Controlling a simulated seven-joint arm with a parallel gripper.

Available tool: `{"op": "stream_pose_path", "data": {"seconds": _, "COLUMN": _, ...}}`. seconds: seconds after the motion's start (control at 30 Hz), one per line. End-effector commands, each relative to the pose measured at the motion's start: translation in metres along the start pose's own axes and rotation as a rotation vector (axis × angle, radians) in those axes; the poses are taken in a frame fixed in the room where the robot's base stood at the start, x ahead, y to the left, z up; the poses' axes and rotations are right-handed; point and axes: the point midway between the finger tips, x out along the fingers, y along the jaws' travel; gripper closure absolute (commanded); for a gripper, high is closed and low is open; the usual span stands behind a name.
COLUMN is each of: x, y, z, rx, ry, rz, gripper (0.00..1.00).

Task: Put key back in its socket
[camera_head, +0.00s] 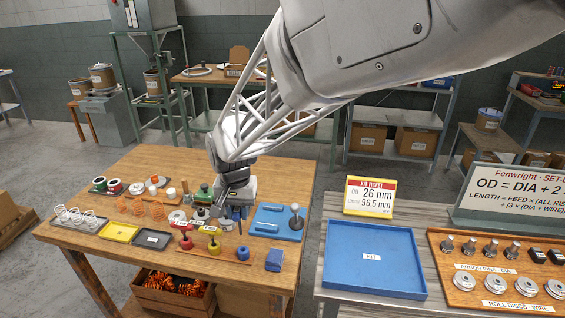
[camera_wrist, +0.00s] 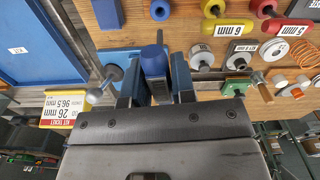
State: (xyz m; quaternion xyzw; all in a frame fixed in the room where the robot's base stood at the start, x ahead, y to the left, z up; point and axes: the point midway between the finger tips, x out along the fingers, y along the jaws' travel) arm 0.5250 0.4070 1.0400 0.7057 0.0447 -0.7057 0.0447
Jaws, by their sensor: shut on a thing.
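My gripper (camera_wrist: 154,85) is shut on a blue-topped key (camera_wrist: 153,60) with a dark lower body, which stands between the two fingers. In the head view my gripper (camera_head: 232,208) hangs over the middle of the wooden bench, behind a wooden strip (camera_head: 228,257). The held key appears clear of the strip. I cannot make out which opening is the key's socket; the gripper hides part of the bench.
A blue fixture with a metal ball lever (camera_head: 295,219) stands close to the right of my gripper. A blue block (camera_head: 274,260) lies near the front edge. Spools, springs and yellow (camera_head: 119,232) and black trays fill the left. A blue kit tray (camera_head: 372,258) is on the right table.

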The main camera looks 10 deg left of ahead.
Motion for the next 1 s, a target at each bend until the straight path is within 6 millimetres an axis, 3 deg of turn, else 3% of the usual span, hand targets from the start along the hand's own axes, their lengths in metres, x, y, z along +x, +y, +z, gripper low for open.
{"op": "stream_pose_path", "data": {"seconds": 0.43, "x": 0.008, "y": 0.0, "z": 0.0, "rx": -0.001, "ry": -0.001, "rz": 0.001, "gripper": 0.95}}
{"op": "stream_pose_path", "data": {"seconds": 1.0, "x": 0.046, "y": 0.0, "z": 0.0, "rx": -0.001, "ry": -0.001, "rz": 0.001, "gripper": 0.95}}
